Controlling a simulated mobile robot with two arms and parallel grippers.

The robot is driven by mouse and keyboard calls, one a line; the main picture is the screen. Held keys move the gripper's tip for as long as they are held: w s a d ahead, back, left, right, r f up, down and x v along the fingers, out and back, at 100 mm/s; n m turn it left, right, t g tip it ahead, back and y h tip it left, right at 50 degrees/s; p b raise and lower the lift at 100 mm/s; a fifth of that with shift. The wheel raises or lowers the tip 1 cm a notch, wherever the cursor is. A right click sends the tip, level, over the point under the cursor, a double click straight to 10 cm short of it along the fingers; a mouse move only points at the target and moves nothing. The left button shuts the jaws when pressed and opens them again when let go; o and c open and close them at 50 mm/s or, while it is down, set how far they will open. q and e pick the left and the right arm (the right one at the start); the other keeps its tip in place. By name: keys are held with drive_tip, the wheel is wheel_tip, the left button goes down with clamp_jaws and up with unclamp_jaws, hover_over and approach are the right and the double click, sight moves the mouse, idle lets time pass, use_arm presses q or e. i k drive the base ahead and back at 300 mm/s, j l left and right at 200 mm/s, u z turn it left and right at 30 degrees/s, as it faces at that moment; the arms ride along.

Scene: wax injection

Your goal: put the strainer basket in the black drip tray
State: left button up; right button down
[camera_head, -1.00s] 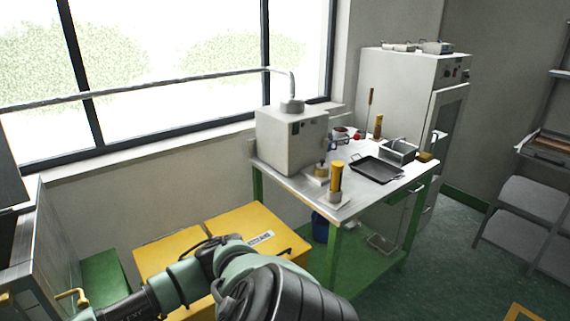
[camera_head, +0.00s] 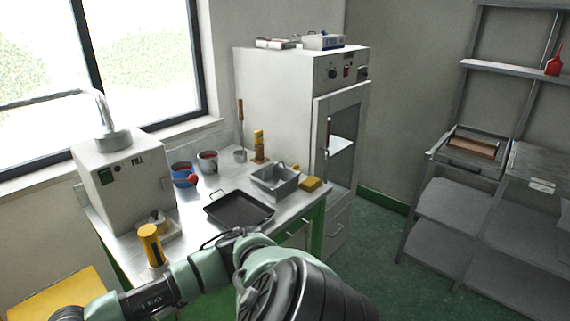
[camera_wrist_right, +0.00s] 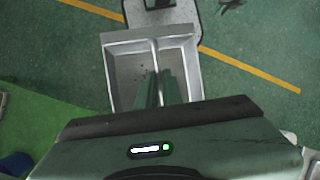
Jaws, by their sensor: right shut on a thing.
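The grey metal strainer basket (camera_wrist_right: 128,75) shows in the right wrist view as an open box with a bar across its middle and dark specks on its floor. My right gripper (camera_wrist_right: 161,88) is shut on that middle bar and holds the basket over the green floor. The black drip tray (camera_head: 240,210) lies on the metal table in the head view, with nothing seen in it. An arm of mine crosses the bottom of the head view, in front of the table's near edge. Neither gripper shows in the head view.
A grey metal box (camera_head: 276,183) and a yellow block (camera_head: 311,184) stand close right of the tray. A tall cabinet (camera_head: 275,100) stands behind.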

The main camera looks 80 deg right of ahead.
sight(239, 215)
drive_tip(key=k+l+z, duration=0.1)
drive_tip(key=l, duration=0.35)
drive_tip(key=k+l+z, duration=0.1)
drive_tip(key=k+l, duration=0.15)
drive_tip(key=l, duration=0.25)
drive_tip(key=k+l+z, duration=0.1)
drive_tip(key=l, duration=0.35)
drive_tip(key=k+l+z, duration=0.1)
drive_tip(key=l, duration=0.4)
drive_tip(key=k+l+z, duration=0.1)
drive_tip(key=l, duration=0.4)
